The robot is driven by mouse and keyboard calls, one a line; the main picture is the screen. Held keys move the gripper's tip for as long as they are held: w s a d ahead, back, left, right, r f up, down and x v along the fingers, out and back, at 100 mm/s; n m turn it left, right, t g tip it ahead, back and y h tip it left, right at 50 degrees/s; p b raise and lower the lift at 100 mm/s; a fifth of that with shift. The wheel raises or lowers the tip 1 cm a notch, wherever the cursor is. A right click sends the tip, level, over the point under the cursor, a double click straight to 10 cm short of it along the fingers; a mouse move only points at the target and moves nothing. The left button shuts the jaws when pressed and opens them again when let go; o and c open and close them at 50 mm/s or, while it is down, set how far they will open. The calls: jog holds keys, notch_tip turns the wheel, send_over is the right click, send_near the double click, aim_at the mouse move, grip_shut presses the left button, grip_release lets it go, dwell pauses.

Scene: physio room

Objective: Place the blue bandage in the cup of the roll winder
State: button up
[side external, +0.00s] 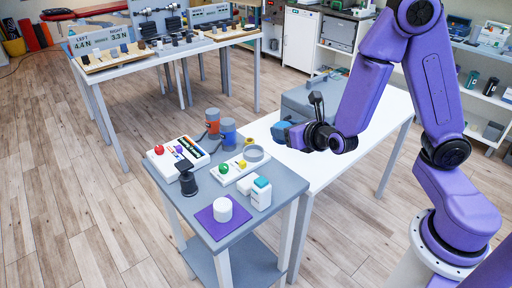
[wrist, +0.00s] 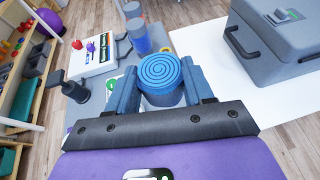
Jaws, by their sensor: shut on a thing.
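My gripper (side external: 284,133) is shut on the blue bandage, a spiral-wound roll (wrist: 160,76) whose flat coiled face points toward the wrist camera. A finger presses on each side of it. In the side view the blue roll (side external: 280,131) is held above the near edge of the white table, right of the grey cart. What looks like the roll winder, a white base (side external: 229,176) with green and yellow knobs and a round grey cup (side external: 253,157), stands on the cart left of and below my gripper. In the wrist view the winder is mostly hidden behind the gripper and bandage.
The grey cart (side external: 215,231) also holds a white board (side external: 165,164) with red and purple knobs, a black clamp-like piece (side external: 187,181), two upright cylinders (side external: 228,133), a white-and-teal box (side external: 261,193) and a white roll (side external: 222,208) on a purple mat. A grey case (wrist: 276,40) stands on the white table.

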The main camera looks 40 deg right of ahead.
jog(key=shift+x, duration=1)
jog(key=w+f, duration=0.2)
jog(key=w, duration=0.1)
jog(key=w+f, duration=0.2)
jog(key=w, duration=0.1)
jog(key=w+a+f, duration=0.1)
jog(key=w+f, duration=0.1)
jog(key=f, duration=0.1)
jog(key=shift+w, duration=0.4)
jog(key=shift+w+f, duration=0.5)
jog(key=shift+f, duration=1.55)
jog(key=shift+f, duration=0.1)
jog(key=o, duration=1)
jog(key=shift+o, duration=0.2)
